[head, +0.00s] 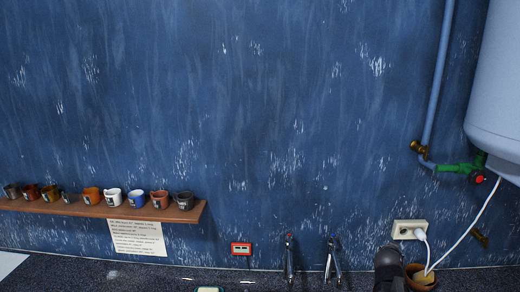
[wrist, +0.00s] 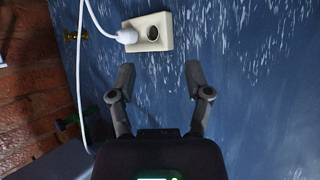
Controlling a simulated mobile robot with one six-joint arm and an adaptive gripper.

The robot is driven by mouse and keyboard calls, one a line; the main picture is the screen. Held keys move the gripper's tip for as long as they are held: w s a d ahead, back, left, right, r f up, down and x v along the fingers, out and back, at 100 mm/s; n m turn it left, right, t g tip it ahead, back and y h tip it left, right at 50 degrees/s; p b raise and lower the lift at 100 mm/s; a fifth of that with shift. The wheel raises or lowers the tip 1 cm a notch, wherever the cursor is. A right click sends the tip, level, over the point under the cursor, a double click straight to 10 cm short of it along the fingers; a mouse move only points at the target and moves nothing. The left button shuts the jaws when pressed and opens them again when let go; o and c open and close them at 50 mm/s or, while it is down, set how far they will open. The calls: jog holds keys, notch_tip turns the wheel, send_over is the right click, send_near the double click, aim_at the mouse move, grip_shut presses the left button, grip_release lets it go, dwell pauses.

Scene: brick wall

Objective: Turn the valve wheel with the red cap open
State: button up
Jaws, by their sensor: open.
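The valve with the red cap (head: 479,179) is at the right of the head view, on a green pipe fitting (head: 453,168) below the white tank. Its wheel is small there, and I cannot tell how far it is turned. In the wrist view my gripper (wrist: 160,76) is open and empty, its two fingers spread before the blue wall, just below the wall socket. It is apart from the red-capped valve, which I cannot make out in the wrist view. A dark shape (head: 388,266) low in the head view appears to be part of my arm.
A white tank (head: 495,85) and a blue pipe (head: 438,80) stand at right. A socket (head: 408,230) with a white plug and hanging cable (head: 462,238) is below; the socket also shows in the wrist view (wrist: 165,25). A mug shelf (head: 100,208) is at left.

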jog(key=s+a+f+n+g+y+b, duration=0.1)
jog(key=s+a+f+n+g+y, duration=0.1)
jog(key=a, duration=0.8)
jog(key=s+a+f+n+g+y+b, duration=0.1)
jog(key=s+a+f+n+g+y, duration=0.2)
jog(key=s+a+f, duration=0.3)
jog(key=s+a+f+n+g+y+b, duration=0.1)
jog(key=s+a+f+n+g+y, duration=0.1)
jog(key=a, duration=1.3)
notch_tip(320, 180, down, 3)
jog(key=shift+s+a+f+n+g+y, duration=0.15)
jog(key=shift+s+a+n+g+y, duration=0.35)
jog(key=shift+s+g, duration=0.65)
jog(key=shift+w+d, duration=0.15)
jog(key=shift+d, duration=0.1)
